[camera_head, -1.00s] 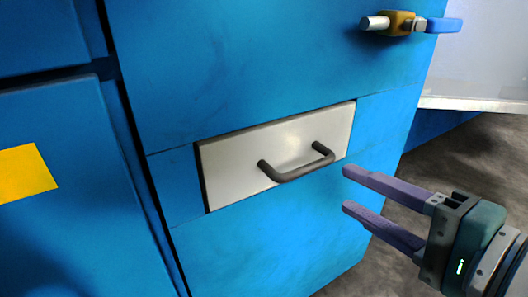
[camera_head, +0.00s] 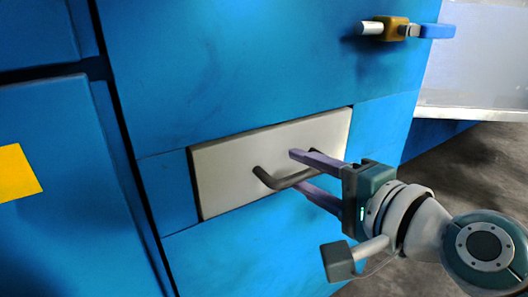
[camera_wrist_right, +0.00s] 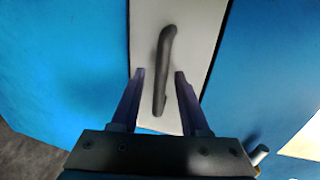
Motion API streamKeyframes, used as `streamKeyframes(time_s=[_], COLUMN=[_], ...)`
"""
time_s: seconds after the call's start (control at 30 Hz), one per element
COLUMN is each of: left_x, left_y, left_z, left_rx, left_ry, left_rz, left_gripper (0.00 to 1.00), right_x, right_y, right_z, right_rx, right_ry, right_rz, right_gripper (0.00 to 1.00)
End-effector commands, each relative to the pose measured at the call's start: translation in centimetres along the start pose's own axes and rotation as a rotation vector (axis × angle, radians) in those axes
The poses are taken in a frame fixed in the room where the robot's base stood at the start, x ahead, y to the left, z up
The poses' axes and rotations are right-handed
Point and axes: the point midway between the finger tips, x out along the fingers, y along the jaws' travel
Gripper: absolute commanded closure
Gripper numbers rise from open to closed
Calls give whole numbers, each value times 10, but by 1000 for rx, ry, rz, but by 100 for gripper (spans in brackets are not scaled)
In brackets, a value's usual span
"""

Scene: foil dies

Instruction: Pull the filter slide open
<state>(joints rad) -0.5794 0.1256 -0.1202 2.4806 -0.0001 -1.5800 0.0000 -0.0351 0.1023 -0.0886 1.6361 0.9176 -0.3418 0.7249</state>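The filter slide (camera_head: 226,165) is a pale grey panel set in the blue cabinet front, with a dark bar handle (camera_head: 273,183) across it. It looks flush with the cabinet. My right gripper (camera_head: 295,171) is open, one finger above and one below the handle in the head view. In the right wrist view the handle (camera_wrist_right: 163,75) runs between the two spread fingertips of my right gripper (camera_wrist_right: 160,74); I see no finger touching it. The right part of the handle is hidden behind the gripper in the head view. My left gripper is not in view.
A valve with a brass body (camera_head: 391,29) and blue lever (camera_head: 437,31) sticks out at the cabinet's upper right. A yellow label (camera_head: 17,172) is on the left blue panel. The dark floor (camera_head: 470,160) at the right looks clear.

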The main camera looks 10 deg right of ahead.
Motion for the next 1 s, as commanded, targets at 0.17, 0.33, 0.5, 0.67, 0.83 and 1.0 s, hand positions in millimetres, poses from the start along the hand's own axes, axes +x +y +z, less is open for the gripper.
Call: streamKeyframes(time_s=[0.17,0.33,0.5,0.67,0.83,1.0], left_x=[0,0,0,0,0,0], left_y=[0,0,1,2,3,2], left_z=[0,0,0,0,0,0], left_rx=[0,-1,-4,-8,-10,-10], left_ry=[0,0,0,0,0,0], left_rz=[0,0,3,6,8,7], left_gripper=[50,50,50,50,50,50], right_x=[0,0,0,0,0,0], right_y=[0,0,0,0,0,0], right_z=[0,0,0,0,0,0], right_rx=[0,0,0,0,0,0], right_ry=[0,0,0,0,0,0], right_rz=[0,0,0,0,0,0], right_gripper=[76,96,100,100,100,100])
